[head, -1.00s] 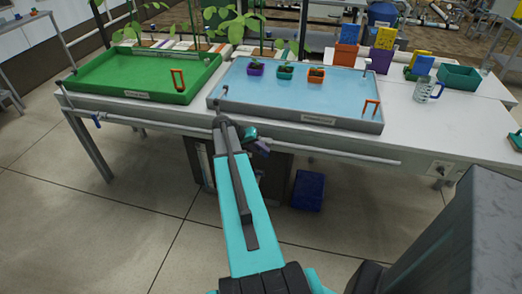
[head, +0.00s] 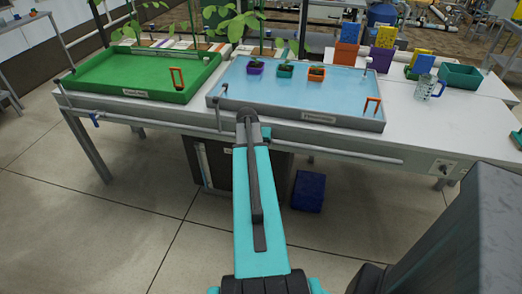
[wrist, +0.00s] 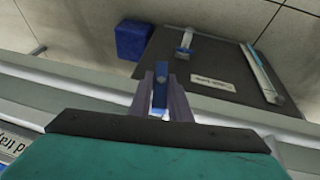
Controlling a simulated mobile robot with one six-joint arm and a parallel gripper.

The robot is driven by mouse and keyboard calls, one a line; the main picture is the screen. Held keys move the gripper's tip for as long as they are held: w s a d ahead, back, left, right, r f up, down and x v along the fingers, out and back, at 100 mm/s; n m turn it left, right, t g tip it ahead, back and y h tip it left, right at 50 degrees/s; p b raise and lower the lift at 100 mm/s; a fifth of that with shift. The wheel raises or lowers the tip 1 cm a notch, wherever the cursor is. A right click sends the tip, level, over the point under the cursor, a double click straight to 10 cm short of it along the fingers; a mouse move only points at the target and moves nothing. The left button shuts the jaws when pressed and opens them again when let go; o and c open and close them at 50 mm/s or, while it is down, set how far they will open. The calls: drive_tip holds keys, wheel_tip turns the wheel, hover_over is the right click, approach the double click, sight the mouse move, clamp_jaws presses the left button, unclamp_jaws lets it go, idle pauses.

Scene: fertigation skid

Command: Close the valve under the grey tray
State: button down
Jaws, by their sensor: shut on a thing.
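The grey tray (head: 340,123) holds pale blue water and stands on the white bench in the head view. My arm covers the valve spot under its front edge there, and my gripper is hidden behind the arm. In the wrist view my gripper (wrist: 161,98) has its two purple-grey fingers shut on a blue valve handle (wrist: 160,88). The handle points away from my palm, in front of a pale pipe or rail (wrist: 90,82). The valve body is hidden by the fingers.
A green tray (head: 125,92) stands at left, with another blue valve handle (head: 96,119) below it. A long pipe (head: 350,155) runs along the bench front. A dark cabinet (head: 215,170) and a blue box (head: 308,191) stand below. The floor in front is clear.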

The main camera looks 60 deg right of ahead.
drive_tip(key=shift+s+t, duration=0.15)
drive_tip(key=shift+t, duration=0.55)
drive_tip(key=shift+d+y, duration=0.1)
drive_tip(key=shift+y, duration=0.2)
drive_tip(key=c, duration=1.7)
unclamp_jaws()
drive_tip(key=shift+r, duration=0.1)
drive_tip(key=shift+b+v, duration=0.65)
drive_tip(key=shift+v, duration=6.2)
drive_tip(key=shift+s, duration=0.1)
